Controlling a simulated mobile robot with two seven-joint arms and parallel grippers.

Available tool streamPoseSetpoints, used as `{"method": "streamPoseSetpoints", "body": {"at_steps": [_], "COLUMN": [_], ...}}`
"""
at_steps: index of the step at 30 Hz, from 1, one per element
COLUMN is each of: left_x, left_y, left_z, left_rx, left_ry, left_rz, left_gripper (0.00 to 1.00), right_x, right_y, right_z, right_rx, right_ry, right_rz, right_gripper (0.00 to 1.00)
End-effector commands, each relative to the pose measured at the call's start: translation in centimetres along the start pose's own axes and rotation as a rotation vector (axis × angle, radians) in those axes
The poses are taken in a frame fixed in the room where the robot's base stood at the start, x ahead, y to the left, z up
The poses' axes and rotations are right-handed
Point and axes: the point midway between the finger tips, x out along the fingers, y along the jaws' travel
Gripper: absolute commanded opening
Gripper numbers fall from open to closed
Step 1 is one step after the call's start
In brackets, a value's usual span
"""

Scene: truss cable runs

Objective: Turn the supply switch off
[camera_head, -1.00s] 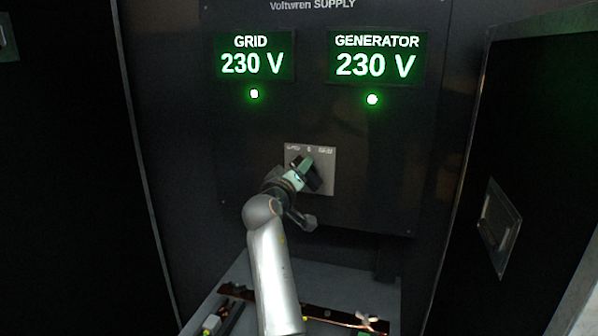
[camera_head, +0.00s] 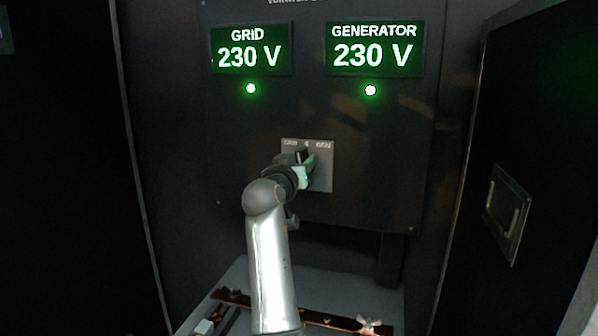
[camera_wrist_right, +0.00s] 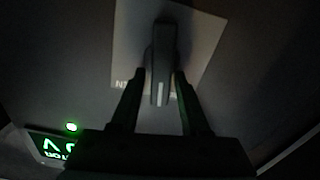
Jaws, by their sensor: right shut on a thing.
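The supply switch is a dark handle (camera_wrist_right: 162,55) on a small grey plate (camera_head: 322,178) with labels along its top edge, GRID at left and a blurred GEN at right. My right gripper (camera_head: 299,161) is at the plate, its fingers on both sides of the handle and shut on it. In the right wrist view, my right gripper (camera_wrist_right: 156,95) has the handle between its dark fingers. The handle's white-marked end lies over the middle of the label edge there. My fingers partly hide the handle in the head view. My left gripper is not in view.
Above the switch, the GRID display (camera_head: 249,50) and the GENERATOR display (camera_head: 374,48) both read 230 V, each with a lit green lamp. An open dark door with a latch (camera_head: 506,215) stands at right. A grey shelf with copper bars (camera_head: 325,320) lies below.

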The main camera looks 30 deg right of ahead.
Motion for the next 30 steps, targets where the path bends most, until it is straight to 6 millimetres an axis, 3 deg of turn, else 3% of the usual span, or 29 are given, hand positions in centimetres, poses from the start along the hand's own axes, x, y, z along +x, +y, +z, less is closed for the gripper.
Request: {"method": "streamPoseSetpoints", "body": {"at_steps": [1,12,26,27,30], "left_x": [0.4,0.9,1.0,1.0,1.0], "left_y": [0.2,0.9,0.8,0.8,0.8], "left_z": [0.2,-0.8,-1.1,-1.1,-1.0], "left_rx": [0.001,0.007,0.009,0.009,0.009], "left_ry": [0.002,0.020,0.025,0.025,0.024], "left_rz": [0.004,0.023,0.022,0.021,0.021], "left_gripper": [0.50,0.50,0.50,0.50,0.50], "right_x": [0.1,0.1,0.1,0.1,0.1], "right_y": [0.0,0.1,0.1,0.1,0.1], "right_z": [1.1,1.0,1.0,1.0,0.9], "right_rx": [0.023,0.142,0.151,0.151,0.151], "right_ry": [-0.021,-0.023,-0.024,-0.023,-0.020], "right_rz": [0.002,0.002,0.001,0.000,0.000], "right_gripper": [0.00,0.00,0.00,0.50,0.57]}}
